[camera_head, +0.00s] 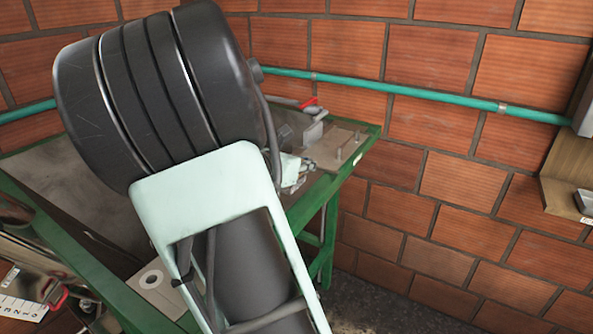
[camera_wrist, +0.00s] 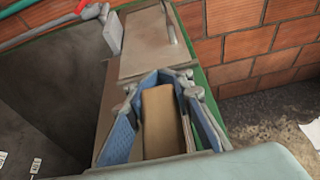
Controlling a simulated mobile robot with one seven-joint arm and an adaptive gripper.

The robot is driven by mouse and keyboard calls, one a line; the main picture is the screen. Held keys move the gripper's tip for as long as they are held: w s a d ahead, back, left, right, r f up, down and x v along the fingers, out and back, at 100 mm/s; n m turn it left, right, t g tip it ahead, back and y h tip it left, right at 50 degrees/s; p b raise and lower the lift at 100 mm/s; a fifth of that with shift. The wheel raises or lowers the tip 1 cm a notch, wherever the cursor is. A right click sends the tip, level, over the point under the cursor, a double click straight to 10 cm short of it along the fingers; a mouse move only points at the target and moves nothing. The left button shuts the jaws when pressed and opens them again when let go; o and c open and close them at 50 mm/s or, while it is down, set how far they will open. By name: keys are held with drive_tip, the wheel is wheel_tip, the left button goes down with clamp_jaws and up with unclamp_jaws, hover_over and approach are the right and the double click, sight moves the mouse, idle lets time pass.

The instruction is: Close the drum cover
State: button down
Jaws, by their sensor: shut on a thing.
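My gripper (camera_head: 296,172) is largely hidden behind my arm in the head view, at the right part of the green-framed machine (camera_head: 352,158). In the wrist view my gripper (camera_wrist: 168,80) has its blue-padded fingers on both sides of a tan block-like part (camera_wrist: 160,118) and is shut on it. Just beyond the fingertips lies a flat grey-brown plate (camera_wrist: 145,55) with a thin upright rod; the plate also shows in the head view (camera_head: 340,140). I cannot tell which part is the drum cover, or whether the tan part belongs to it.
A brick wall (camera_head: 440,60) with a teal pipe (camera_head: 420,93) stands close behind the machine. A red-handled part (camera_head: 308,103) sits at its back edge. A wooden wall piece (camera_head: 565,185) is at the right. Floor right of the machine (camera_wrist: 268,115) looks mostly clear.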

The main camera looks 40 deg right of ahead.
drive_tip(key=shift+a+f, duration=0.1)
drive_tip(key=shift+f, duration=0.9)
drive_tip(key=shift+f, duration=0.15)
drive_tip(key=c, duration=1.7)
unclamp_jaws()
